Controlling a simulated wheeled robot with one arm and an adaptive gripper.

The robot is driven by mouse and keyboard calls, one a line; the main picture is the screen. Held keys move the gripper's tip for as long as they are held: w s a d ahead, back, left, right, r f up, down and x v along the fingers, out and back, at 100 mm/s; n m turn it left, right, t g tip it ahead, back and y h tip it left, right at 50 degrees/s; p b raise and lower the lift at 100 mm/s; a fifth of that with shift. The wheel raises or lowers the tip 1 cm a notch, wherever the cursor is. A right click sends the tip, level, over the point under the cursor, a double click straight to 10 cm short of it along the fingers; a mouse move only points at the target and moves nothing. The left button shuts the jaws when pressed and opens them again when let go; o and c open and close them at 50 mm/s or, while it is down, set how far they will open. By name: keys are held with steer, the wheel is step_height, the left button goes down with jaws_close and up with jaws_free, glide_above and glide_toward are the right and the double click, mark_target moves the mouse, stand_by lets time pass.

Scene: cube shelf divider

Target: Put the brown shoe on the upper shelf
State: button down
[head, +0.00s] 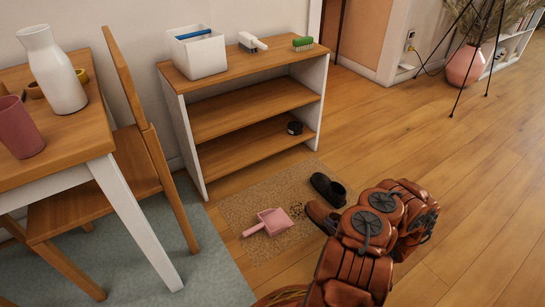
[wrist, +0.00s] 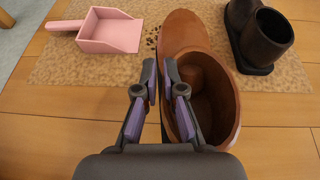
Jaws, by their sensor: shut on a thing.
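The brown shoe (wrist: 184,34) is on the floor in the wrist view, its toe on the tan mat and its opening toward me. My gripper (wrist: 160,76) is shut on the shoe's left wall, with one finger outside and one inside the opening. In the head view the shoe (head: 321,214) is partly hidden by my arm, and my gripper is hidden. The shelf unit (head: 181,130) has white sides and wooden boards. Its upper inside board (head: 240,112) is bare. Its lower board holds a small black round object (head: 295,128) at the right.
A black shoe (head: 327,188) and a pink dustpan (head: 268,222) lie on the mat (head: 240,208) beside dark crumbs. A white bin (head: 196,56), a white brush (head: 250,42) and a green brush (head: 303,43) stand on the unit's top.

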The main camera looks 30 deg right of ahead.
steer(key=w+r, duration=0.4)
steer(key=w, duration=0.1)
steer(key=w+r, duration=0.2)
steer(key=shift+w+d+r, duration=0.2)
steer(key=shift+w+r, duration=0.05)
steer(key=shift+w, duration=0.1)
steer(key=w+a+r+n+y, duration=0.1)
steer(key=w+a+r, duration=0.3)
steer(key=w+r, duration=0.45)
steer(key=w+a+r, duration=0.5)
steer(key=w+r, duration=0.3)
steer(key=r, duration=0.2)
steer(key=w+a+r+y, duration=0.1)
steer(key=w+a+r, duration=0.4)
steer(key=a+r, duration=0.6)
steer(key=s+a+r+n+y+p, duration=0.1)
steer(key=s+a+r, duration=0.1)
steer(key=a+r, duration=0.85)
steer(key=s+a+r+n, duration=0.1)
steer(key=s+a+r, duration=0.2)
steer(key=a+r, duration=0.7)
step_height(320, 180, up, 36)
steer(key=p, duration=3.8)
steer(key=shift+w+r+g, duration=0.25)
steer(key=shift+g, duration=0.15)
steer(key=shift+a, duration=0.1)
